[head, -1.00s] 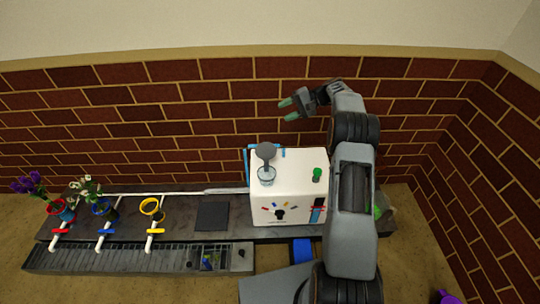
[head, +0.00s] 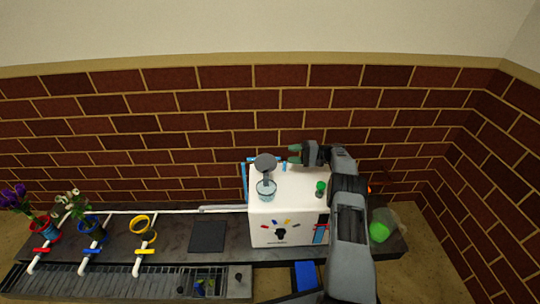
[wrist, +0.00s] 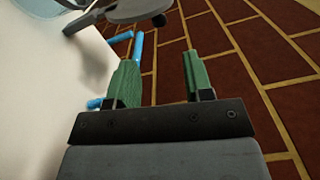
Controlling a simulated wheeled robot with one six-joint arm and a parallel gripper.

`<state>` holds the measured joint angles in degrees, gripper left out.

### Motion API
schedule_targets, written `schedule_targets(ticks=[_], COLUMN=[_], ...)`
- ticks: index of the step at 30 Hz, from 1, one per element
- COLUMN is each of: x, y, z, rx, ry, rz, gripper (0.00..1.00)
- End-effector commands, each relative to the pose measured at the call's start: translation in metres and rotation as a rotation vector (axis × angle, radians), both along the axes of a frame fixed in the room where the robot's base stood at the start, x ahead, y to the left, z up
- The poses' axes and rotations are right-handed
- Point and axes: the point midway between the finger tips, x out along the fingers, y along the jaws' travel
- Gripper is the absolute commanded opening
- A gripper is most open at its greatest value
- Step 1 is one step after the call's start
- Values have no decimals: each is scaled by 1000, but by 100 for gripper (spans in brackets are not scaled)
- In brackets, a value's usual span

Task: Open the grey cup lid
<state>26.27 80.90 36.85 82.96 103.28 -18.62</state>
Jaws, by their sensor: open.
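The grey lid (head: 265,161) stands raised above a clear cup (head: 266,191) on top of the white machine in the head view. In the wrist view the lid's grey underside or rim (wrist: 135,9) shows at the top, ahead of my fingers, with part of the clear cup (wrist: 42,6) at the top left. My gripper (head: 295,154) is just right of the lid in the head view, apart from it. Its green fingers (wrist: 158,80) are spread with nothing between them.
The white machine (head: 288,215) has a green knob (head: 320,188) on top and blue pipes (head: 246,185) behind. Blue pipe pieces also lie close to my left finger (wrist: 137,48). The brick wall (head: 180,150) stands behind. Flower pots and a yellow ring (head: 140,224) are far left.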

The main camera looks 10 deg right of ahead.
Motion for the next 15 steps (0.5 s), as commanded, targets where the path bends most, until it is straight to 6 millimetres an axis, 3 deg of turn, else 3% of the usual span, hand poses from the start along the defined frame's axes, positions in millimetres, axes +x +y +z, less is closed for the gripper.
schedule_targets(ticks=[6,15], x=[8,16], y=[45,83], z=[-1,-2], rx=[0,0], ry=[2,1], rz=[4,2], gripper=[47,47])
